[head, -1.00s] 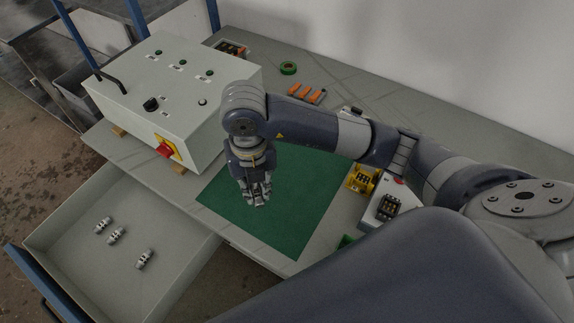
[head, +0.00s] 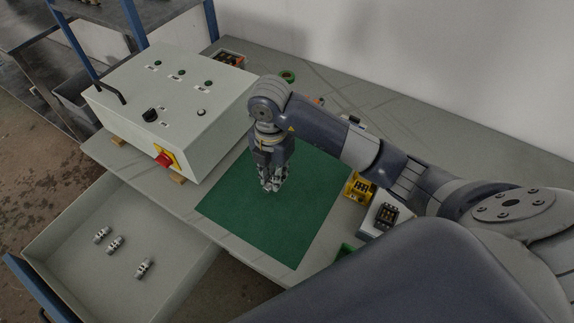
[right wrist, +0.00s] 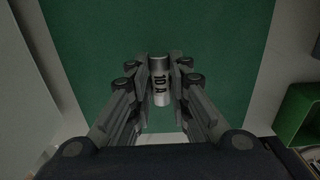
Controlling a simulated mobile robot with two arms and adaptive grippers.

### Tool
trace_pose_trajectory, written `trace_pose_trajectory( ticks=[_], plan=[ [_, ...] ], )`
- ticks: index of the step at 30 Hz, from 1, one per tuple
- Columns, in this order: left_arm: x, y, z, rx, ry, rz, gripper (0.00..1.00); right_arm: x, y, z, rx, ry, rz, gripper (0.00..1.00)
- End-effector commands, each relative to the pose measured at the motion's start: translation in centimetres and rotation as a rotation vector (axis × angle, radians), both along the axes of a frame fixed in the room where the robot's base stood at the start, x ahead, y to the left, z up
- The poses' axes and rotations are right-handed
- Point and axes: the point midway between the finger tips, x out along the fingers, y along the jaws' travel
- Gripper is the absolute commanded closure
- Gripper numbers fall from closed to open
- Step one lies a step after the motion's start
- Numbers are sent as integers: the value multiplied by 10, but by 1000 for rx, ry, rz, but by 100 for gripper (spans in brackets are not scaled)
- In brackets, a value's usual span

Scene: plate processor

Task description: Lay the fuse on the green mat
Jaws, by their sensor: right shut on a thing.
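In the head view my right gripper (head: 272,187) points down over the green mat (head: 245,215), and the fuse is too small to make out there. The mat also fills most of the right wrist view (right wrist: 220,40) behind the fuse. I cannot tell whether the fuse touches the mat. My left gripper is not in view.
A grey control box (head: 175,105) with a red knob stands left of the mat. An open drawer (head: 165,210) at the lower left holds several fuse-like pieces (head: 115,244). A yellow block (head: 359,187) and a white device (head: 382,217) stand to the right. The mat around the gripper is clear.

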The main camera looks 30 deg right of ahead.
Motion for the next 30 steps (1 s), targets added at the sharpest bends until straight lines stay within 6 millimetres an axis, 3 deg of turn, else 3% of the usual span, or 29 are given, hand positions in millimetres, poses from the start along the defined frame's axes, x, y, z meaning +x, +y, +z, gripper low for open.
trace_pose_trajectory(
  ticks=[3,9,20,30],
  plan=[
    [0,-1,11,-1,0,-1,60,15,-28,1,-3,1,-5,100],
    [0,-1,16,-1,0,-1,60,29,-52,-3,-1,-1,0,100],
    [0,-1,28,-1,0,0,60,31,-54,-38,-1,1,1,100],
    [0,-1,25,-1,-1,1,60,31,-54,-42,0,-1,2,100]
  ],
)
